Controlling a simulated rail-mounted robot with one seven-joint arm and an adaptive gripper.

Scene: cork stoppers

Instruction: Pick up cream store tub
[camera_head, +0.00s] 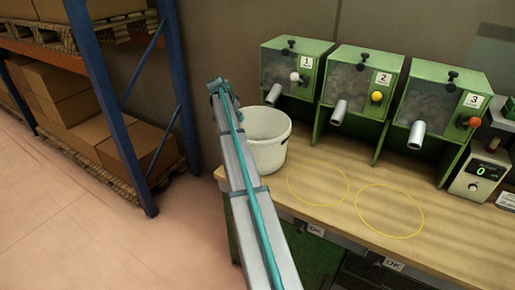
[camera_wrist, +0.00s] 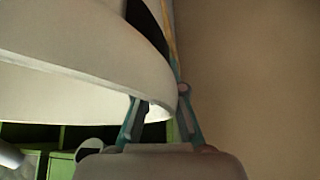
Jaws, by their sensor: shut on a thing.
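The cream store tub (camera_head: 273,148) is at the left end of the wooden bench, upright and partly hidden behind my arm in the head view. I cannot tell whether its base touches the bench. In the wrist view the pale tub wall (camera_wrist: 70,85) fills the upper left. My gripper (camera_wrist: 162,97) is shut on the tub's edge there, with its teal fingers against the wall. In the head view I cannot make out the fingertips.
Three green dispensers (camera_head: 352,90) numbered 1 to 3 stand along the back of the bench (camera_head: 330,172). A scale (camera_head: 480,172) is at the right. Two yellow circles mark the clear bench top. A blue rack post (camera_head: 125,140) and boxes stand left.

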